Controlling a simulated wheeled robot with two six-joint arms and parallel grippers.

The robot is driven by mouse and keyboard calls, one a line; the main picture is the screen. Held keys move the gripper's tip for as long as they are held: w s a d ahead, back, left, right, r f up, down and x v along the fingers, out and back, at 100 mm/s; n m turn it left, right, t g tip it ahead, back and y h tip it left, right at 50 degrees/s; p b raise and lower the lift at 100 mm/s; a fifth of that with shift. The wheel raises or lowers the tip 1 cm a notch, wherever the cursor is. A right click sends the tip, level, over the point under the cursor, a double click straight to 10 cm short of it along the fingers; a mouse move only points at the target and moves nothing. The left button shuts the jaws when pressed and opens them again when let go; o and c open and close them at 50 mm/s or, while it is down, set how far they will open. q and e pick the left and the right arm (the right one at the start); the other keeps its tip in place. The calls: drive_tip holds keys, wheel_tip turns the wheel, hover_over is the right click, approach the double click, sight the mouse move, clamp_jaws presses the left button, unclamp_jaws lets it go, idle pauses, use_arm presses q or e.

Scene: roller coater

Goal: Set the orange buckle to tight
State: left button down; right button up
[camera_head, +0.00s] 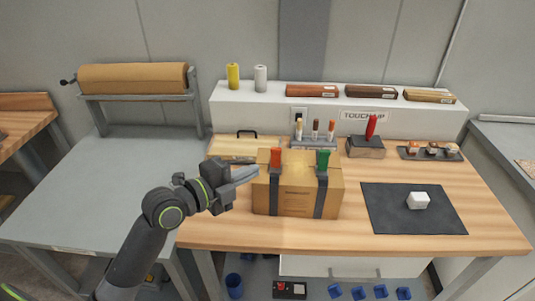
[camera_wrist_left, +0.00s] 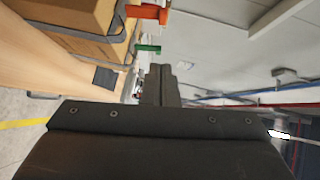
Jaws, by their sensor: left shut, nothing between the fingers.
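The orange buckle (camera_head: 276,157) stands upright on the left dark strap of a cardboard box (camera_head: 297,198) on the wooden bench. A green buckle (camera_head: 323,160) stands on the box's right strap. My left gripper (camera_head: 254,172) is shut and empty, just left of the box's upper left edge and apart from the orange buckle. In the left wrist view the shut fingers (camera_wrist_left: 160,85) point up the picture, with the orange buckle (camera_wrist_left: 148,13) and green buckle (camera_wrist_left: 148,49) beyond them. I cannot tell the buckle's tightness. My right gripper is not in view.
Behind the box stands a marker holder (camera_head: 313,142). To the right lie a dark mat (camera_head: 385,212) with a white cube (camera_head: 418,200) and a block with a red-handled tool (camera_head: 371,127). A grey table (camera_head: 90,200) with a paper roll (camera_head: 132,78) stands left.

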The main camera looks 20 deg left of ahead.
sight(280, 152)
use_arm(q)
drive_tip(key=p+x, duration=0.1)
drive_tip(key=x, duration=0.1)
drive_tip(key=a+p+x, duration=0.1)
drive_tip(key=x, duration=0.4)
drive_tip(key=shift+w+a+p, duration=0.15)
drive_tip(key=shift+w+p, duration=0.25)
drive_tip(key=shift+w+a+f, duration=0.1)
drive_tip(key=shift+w+f, duration=0.05)
drive_tip(key=shift+w, duration=0.25)
drive_tip(key=shift+w+a+f, duration=0.1)
drive_tip(key=shift+w+a, duration=0.05)
drive_tip(key=shift+w, duration=0.25)
